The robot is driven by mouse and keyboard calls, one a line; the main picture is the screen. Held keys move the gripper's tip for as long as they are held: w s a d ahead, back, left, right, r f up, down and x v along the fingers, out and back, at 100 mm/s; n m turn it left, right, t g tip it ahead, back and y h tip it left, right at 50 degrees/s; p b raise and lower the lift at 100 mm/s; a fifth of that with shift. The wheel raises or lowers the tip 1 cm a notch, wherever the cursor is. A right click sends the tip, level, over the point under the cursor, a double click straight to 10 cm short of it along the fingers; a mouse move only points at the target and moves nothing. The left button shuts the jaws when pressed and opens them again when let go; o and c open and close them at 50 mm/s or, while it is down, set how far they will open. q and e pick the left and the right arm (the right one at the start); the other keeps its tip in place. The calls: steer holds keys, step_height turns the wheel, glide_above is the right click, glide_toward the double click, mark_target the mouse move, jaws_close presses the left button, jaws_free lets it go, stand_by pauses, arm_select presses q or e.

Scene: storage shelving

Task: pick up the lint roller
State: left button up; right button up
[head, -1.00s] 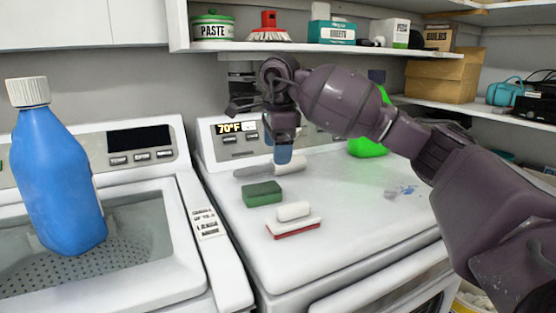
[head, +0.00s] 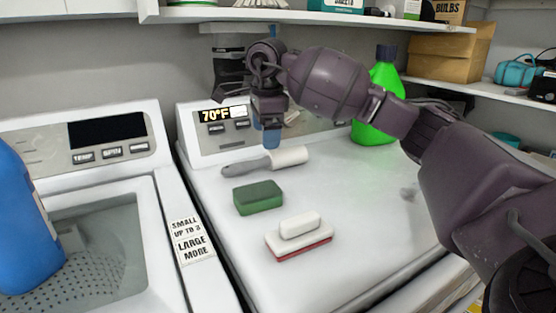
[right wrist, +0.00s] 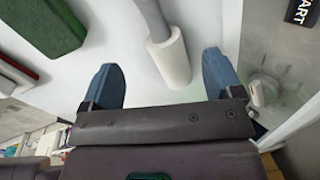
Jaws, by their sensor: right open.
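The lint roller (head: 288,157) lies on the white machine top near its control panel, with its white roll to the right and grey handle to the left. My right gripper (head: 271,138) is over it in the head view, blue fingertips pointing down. In the right wrist view, the open fingers (right wrist: 162,82) stand wide apart. The roll's end (right wrist: 170,62) shows between and beyond them, with clear space on both sides and no visible contact. The grey handle runs up out of that picture. My left gripper is not in view.
A green sponge (head: 258,197) and a white-and-red brush (head: 300,235) lie in front of the roller. A green bottle (head: 378,105) stands behind to the right. A blue bottle (head: 25,225) is at the left washer. A shelf (head: 300,16) hangs above the arm.

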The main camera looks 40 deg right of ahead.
mark_target(268, 169)
step_height(268, 169, down, 2)
steer(key=shift+w+f, duration=0.1)
steer(key=shift+w, duration=0.05)
steer(key=shift+w+d+f, duration=0.15)
steer(key=shift+f, duration=0.35)
steer(key=f+b, duration=0.1)
steer(key=f, duration=0.1)
steer(key=d+f, duration=0.1)
steer(key=f, duration=0.1)
steer(key=shift+w+f+b, duration=0.2)
steer(key=shift+f+b, duration=0.1)
steer(key=shift+b, duration=0.05)
steer(key=shift+f, duration=0.2)
steer(key=shift+r, duration=0.2)
steer(key=shift+c, duration=0.7)
steer(key=c, duration=0.9)
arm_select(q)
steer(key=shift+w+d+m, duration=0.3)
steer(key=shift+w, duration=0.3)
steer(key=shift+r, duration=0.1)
arm_select(e)
steer(key=shift+r, duration=0.1)
